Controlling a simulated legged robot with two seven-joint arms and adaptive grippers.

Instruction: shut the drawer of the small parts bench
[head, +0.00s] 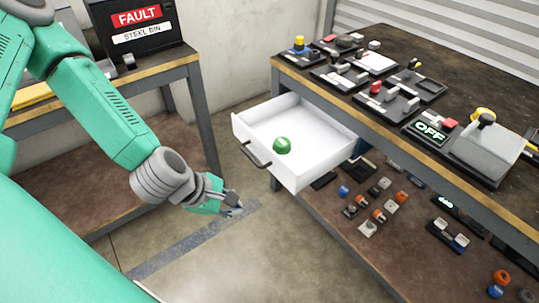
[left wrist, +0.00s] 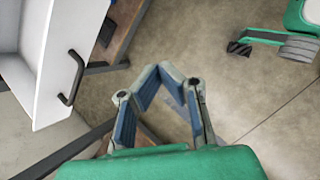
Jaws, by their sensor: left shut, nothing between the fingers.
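The white drawer (head: 313,172) of the small parts bench (head: 290,75) stands pulled out from under the bench top. A dark bar handle (head: 254,155) is on its front panel. My left gripper (head: 238,208) is shut and empty, below and in front of the drawer front, apart from the handle. In the left wrist view the shut fingers (left wrist: 165,72) show against the floor. The drawer (left wrist: 60,60) and its handle (left wrist: 75,78) are to their left. My right gripper is not in view.
A green round item (head: 282,145) lies in the drawer. Several switch-like parts stand on the bench top, and small parts lie on the lower shelf (head: 345,225). A black box marked FAULT (head: 135,30) stands on another table at left. Bare floor (head: 240,260) lies before the drawer.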

